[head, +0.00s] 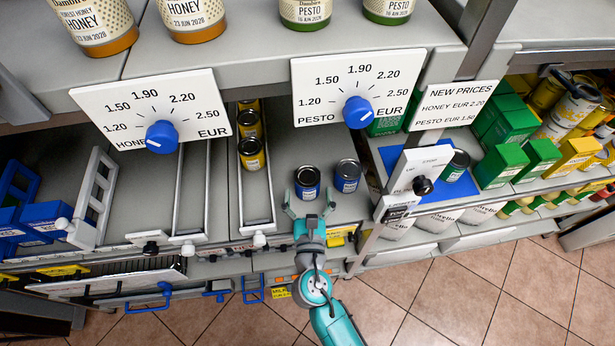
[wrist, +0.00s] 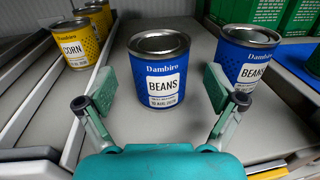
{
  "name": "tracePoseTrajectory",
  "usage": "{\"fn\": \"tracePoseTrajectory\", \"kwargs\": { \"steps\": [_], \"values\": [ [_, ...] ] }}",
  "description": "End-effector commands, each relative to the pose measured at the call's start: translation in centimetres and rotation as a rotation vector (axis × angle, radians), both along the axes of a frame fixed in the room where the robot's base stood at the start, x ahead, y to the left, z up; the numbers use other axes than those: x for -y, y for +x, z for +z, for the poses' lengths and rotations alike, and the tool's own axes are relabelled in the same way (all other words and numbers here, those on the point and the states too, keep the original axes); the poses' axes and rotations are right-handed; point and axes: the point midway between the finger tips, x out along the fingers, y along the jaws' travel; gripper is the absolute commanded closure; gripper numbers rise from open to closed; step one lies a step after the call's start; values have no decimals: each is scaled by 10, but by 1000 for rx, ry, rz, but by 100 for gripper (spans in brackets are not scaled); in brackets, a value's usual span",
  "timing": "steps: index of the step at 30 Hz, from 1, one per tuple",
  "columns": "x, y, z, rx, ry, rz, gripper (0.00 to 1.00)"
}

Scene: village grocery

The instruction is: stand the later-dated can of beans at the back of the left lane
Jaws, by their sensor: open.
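Two blue beans cans stand upright on the grey shelf. One beans can (head: 307,184) is straight ahead of my gripper (head: 309,208); in the wrist view this can (wrist: 158,75) shows between the open fingers, with a small date line too fine to read surely. The other beans can (head: 347,176) stands to its right; in the wrist view this can (wrist: 245,58) is partly behind the right finger, which hides its date. My gripper is open and empty. A railed lane (head: 192,195) left of the corn cans looks empty.
Several yellow corn cans (head: 251,153) stand in a row between rails left of the beans. A blue mat (head: 445,188) with a dark-lidded can (head: 457,165) lies right. Price dial boards (head: 360,88) hang above. Green boxes (head: 502,165) stand farther right.

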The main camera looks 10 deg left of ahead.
Motion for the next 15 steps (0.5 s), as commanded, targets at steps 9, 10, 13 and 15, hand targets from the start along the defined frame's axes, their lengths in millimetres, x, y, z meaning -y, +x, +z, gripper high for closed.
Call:
{"fn": "tracePoseTrajectory", "kwargs": {
  "steps": [9,10,13,15],
  "values": [
    [5,-37,0,0,1,1,2],
    [5,-37,1,1,1,-2,2],
    [4,-36,8,1,6,-29,2],
    [1,-32,16,-3,11,-70,2]
  ]
}}
